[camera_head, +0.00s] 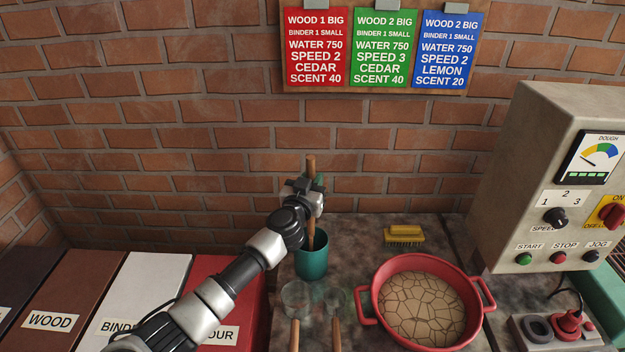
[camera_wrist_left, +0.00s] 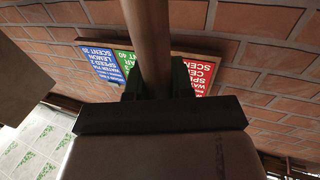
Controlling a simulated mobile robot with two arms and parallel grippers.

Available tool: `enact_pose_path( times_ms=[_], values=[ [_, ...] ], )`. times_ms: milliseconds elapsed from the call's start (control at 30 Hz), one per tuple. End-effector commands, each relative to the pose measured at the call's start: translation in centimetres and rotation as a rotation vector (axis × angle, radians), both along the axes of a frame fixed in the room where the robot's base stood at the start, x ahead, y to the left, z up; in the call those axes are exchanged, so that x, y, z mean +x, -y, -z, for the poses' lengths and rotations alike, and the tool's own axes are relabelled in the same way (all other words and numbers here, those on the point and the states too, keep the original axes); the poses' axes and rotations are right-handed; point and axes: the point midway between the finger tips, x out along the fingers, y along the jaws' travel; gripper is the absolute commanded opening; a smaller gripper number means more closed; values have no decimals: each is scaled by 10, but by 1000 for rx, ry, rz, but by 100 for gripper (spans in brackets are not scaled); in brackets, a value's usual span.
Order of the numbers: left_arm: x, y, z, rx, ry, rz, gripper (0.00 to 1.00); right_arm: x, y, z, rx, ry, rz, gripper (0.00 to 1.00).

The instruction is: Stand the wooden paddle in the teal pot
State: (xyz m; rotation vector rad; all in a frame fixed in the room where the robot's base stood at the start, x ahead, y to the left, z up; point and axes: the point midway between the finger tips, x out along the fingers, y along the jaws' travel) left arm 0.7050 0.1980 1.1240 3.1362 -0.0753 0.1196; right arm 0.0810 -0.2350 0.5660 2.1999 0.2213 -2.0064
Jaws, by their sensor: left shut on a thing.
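The wooden paddle (camera_head: 310,167) is a thin brown shaft held upright by my left gripper (camera_head: 312,192). In the left wrist view the paddle (camera_wrist_left: 148,40) runs between the dark fingers (camera_wrist_left: 147,82), which are shut on it. The teal pot (camera_head: 311,263) stands on the stained bench directly below the gripper. The paddle's lower part (camera_head: 311,238) shows at the pot's mouth and seems to go inside; its bottom end is hidden. I cannot tell whether it touches the pot's floor. My right gripper is not in view.
A red two-handled pan (camera_head: 377,310) of cracked dough stands right of the pot. Clear glasses (camera_head: 296,298) and two wooden handles (camera_head: 294,335) are in front. A yellow brush (camera_head: 404,234) lies behind the pan. A control box (camera_head: 540,180) stands at right, labelled bins (camera_head: 60,290) at left.

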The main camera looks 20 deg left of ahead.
Motion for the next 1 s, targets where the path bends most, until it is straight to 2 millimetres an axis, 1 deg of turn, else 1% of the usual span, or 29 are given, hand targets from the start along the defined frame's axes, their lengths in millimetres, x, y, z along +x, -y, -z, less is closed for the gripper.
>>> enact_pose_path(
  times_ms=[67,100,200,267,533,667,767,1000],
  values=[
    [0,0,-1,0,1,0,0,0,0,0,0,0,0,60],
    [0,0,-1,0,1,0,29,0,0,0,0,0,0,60],
    [0,0,-1,0,1,0,44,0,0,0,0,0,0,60],
    [0,0,-1,0,1,0,52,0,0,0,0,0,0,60],
    [-1,0,0,0,-1,-1,52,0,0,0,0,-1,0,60],
    [-9,-1,0,3,0,-1,52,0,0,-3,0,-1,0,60],
    [-23,-2,1,3,-1,0,52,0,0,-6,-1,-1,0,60],
    [-70,-4,6,2,-1,1,52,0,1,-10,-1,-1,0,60]
  ],
)
